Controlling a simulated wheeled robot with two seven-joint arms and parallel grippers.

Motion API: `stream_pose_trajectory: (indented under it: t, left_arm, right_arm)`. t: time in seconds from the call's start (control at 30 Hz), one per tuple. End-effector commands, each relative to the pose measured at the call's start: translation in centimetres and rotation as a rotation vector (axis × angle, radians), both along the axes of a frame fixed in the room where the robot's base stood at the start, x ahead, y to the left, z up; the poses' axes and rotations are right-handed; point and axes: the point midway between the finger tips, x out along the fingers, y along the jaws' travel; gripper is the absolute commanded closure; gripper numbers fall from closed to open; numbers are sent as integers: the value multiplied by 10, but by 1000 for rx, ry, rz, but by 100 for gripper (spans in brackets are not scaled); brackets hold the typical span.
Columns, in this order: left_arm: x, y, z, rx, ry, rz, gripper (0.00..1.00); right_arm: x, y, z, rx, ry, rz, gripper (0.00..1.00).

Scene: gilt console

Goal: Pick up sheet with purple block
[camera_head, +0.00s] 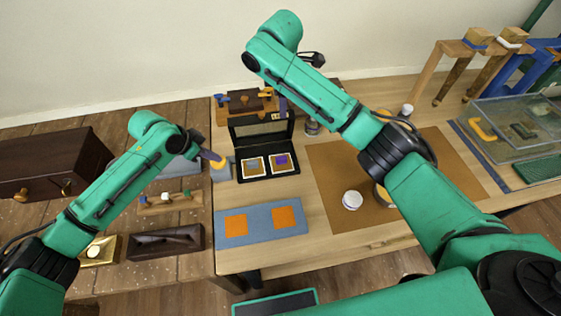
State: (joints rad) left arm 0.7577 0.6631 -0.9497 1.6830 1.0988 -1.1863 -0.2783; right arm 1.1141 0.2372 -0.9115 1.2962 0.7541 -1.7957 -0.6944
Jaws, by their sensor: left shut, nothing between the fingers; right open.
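The sheet with the purple block (283,161) is a small white-edged square lying in the right half of an open black case (262,176). Beside it on the left lies a similar sheet with a grey-blue and tan block (253,166). My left gripper (218,162) is shut and empty, left of the case and apart from the sheets. My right gripper (283,105) is open, behind the case by its raised lid; my own forearm hides most of it.
A blue mat (260,226) with two orange squares lies in front of the case. A brown mat (330,170) with a white-lidded jar (352,200) is to the right. A clear box (515,125) stands far right. A dark chest (45,160) stands left.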

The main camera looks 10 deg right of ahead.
Motion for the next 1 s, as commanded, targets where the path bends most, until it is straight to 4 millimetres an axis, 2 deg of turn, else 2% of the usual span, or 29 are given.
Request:
stream_pose_trajectory:
  t: [0.03,0.1,0.2,0.4,0.8,0.9,1.0]
  left_arm:
    - [-1,1,-2,4,5,1,100]
    - [-1,1,-2,4,5,1,100]
    - [-1,1,-2,2,4,0,100]
    - [-1,0,-2,2,4,0,100]
    - [-1,1,-2,3,4,0,100]
    - [-1,1,-2,3,4,0,100]
    - [-1,1,-2,3,4,0,100]
  right_arm:
    - [-14,2,-16,10,71,42,45]
    - [-32,7,-33,27,158,94,45]
    - [-46,10,-49,43,223,131,45]
    - [-49,11,-92,45,234,135,45]
    - [-51,14,-159,46,229,134,45]
    - [-51,14,-167,47,228,134,45]
    - [-51,14,-167,47,227,134,45]
